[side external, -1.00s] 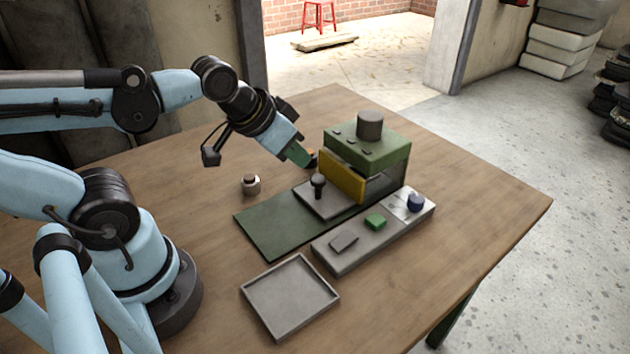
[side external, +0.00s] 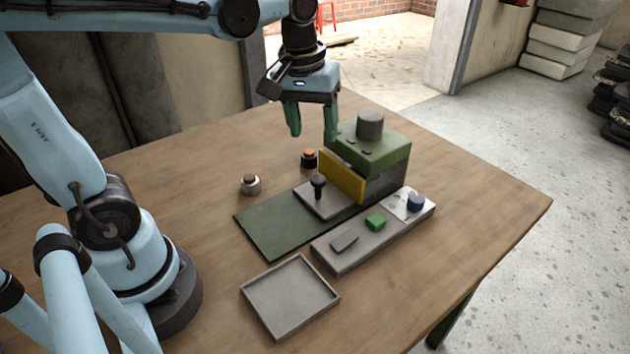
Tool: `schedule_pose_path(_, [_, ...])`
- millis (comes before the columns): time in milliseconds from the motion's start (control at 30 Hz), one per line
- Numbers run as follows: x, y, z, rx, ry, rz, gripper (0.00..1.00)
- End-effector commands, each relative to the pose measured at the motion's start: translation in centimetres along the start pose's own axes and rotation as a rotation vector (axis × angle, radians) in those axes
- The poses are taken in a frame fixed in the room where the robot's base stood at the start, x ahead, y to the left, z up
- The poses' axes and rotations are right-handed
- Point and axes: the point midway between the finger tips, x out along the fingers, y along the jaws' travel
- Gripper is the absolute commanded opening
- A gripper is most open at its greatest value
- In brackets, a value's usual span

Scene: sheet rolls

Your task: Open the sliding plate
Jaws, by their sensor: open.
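The sliding plate (side external: 328,206) is a flat grey plate with an upright black knob (side external: 318,186). It lies on the dark green base (side external: 275,226), in front of the green machine (side external: 372,150) with a yellow guard (side external: 342,176) and a grey cylinder on top. The plate's far end meets the machine below the guard; whether part of it is inside cannot be told. My gripper (side external: 312,132) is open and empty, its two green fingers pointing down. It is above the table, behind and left of the machine, higher than the knob and apart from it.
A small metal jar (side external: 250,185) and a black piece with an orange top (side external: 309,158) stand behind the base. An empty grey tray (side external: 290,297) is nearest.

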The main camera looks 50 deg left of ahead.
Motion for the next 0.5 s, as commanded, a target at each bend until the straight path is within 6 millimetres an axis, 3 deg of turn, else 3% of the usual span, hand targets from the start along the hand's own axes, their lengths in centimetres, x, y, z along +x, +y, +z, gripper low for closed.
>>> schedule_pose_path(200, [-0.1,0.5,-1.6,-0.165,-0.105,-0.077,0.59])
schedule_pose_path(500, [1.2,0.4,-1.6,-0.200,-0.125,-0.095,0.59])
